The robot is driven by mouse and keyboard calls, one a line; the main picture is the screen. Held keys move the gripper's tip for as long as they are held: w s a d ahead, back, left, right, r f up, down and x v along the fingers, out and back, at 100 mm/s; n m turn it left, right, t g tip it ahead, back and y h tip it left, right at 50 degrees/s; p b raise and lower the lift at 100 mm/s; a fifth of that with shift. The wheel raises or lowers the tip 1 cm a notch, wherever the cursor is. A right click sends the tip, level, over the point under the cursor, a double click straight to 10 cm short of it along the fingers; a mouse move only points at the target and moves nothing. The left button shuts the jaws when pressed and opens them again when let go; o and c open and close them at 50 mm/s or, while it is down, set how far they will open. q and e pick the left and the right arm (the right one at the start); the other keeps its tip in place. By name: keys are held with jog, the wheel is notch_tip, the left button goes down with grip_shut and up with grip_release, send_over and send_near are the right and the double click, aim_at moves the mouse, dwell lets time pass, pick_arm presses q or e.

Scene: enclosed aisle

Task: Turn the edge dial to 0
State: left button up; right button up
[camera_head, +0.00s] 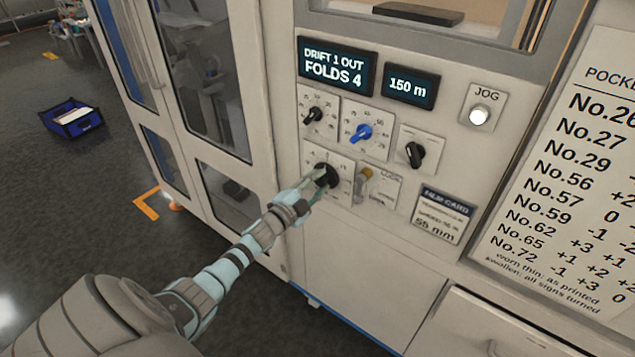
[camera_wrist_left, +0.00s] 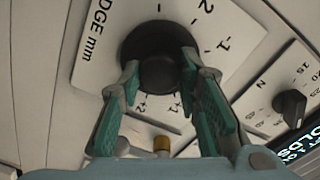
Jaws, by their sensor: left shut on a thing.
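The edge dial is a black round knob on a white plate; it shows in the head view (camera_head: 327,174) at the lower left of the control panel and in the left wrist view (camera_wrist_left: 157,72). Its plate (camera_wrist_left: 92,52) reads "DGE mm", with numbers such as 2 and 1 around the knob. My left gripper (camera_head: 314,182) reaches it from the lower left. In the left wrist view its two fingers (camera_wrist_left: 160,84) lie on either side of the knob and are shut on it. The knob's pointer and part of the scale are hidden, so the setting is not readable. My right gripper is not in view.
Close by are a black knob (camera_head: 314,116), a blue knob (camera_head: 361,133), another black knob (camera_head: 414,153) and a brass-tipped lever (camera_head: 365,175). Screens above read "DRIFT 1 OUT FOLDS 4" (camera_head: 336,69) and "150 m" (camera_head: 409,87). A number chart (camera_head: 570,170) hangs at right.

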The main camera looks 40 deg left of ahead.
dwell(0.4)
pick_arm(q)
jog(key=o, duration=1.1)
jog(key=s, duration=1.2)
jog(key=shift+d, duration=0.1)
